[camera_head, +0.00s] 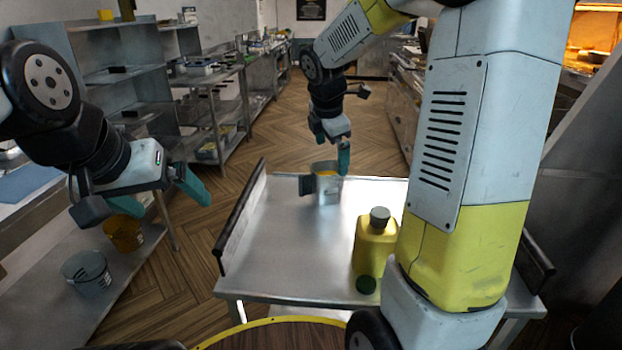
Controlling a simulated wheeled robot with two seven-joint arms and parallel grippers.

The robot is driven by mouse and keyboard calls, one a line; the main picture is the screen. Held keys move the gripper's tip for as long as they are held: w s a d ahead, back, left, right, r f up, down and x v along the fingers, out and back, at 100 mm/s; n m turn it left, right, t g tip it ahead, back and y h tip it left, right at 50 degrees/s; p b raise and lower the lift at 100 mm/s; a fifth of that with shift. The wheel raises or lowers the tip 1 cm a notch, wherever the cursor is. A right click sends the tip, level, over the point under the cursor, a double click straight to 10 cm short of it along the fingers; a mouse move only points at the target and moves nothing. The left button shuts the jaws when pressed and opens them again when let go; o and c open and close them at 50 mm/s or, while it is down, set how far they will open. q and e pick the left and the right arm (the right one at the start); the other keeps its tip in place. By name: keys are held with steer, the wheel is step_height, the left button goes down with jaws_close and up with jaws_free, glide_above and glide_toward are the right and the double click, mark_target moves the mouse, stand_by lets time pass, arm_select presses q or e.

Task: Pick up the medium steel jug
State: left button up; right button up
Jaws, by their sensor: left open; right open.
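A steel jug (329,190) stands upright near the far edge of the steel table, with something orange-yellow showing at its rim. A dark block at its left side may be its handle; I cannot tell for sure. My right gripper (330,160) points down just above and at the jug, open, with a teal finger at the jug's right rim. Whether it touches the jug is unclear. My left gripper (138,200) is open and empty, off the table's left side, in front of the shelving.
The table has raised dark side rails (240,215).

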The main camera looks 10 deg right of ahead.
mark_target(327, 177)
steer(key=w+f+n, duration=0.2)
steer(key=w+f, duration=0.1)
steer(key=f, duration=0.1)
steer(key=w+d+f+n, duration=0.1)
steer(key=w+f+n, duration=0.1)
steer(key=f, duration=0.3)
steer(key=w+f+n+h, duration=0.1)
steer(key=w+f+n, duration=0.2)
steer(key=w+f, duration=0.1)
steer(key=shift+w+d+f, duration=0.3)
steer(key=shift+w+f, duration=0.1)
steer(key=shift+f, duration=0.1)
steer(key=c, duration=1.8)
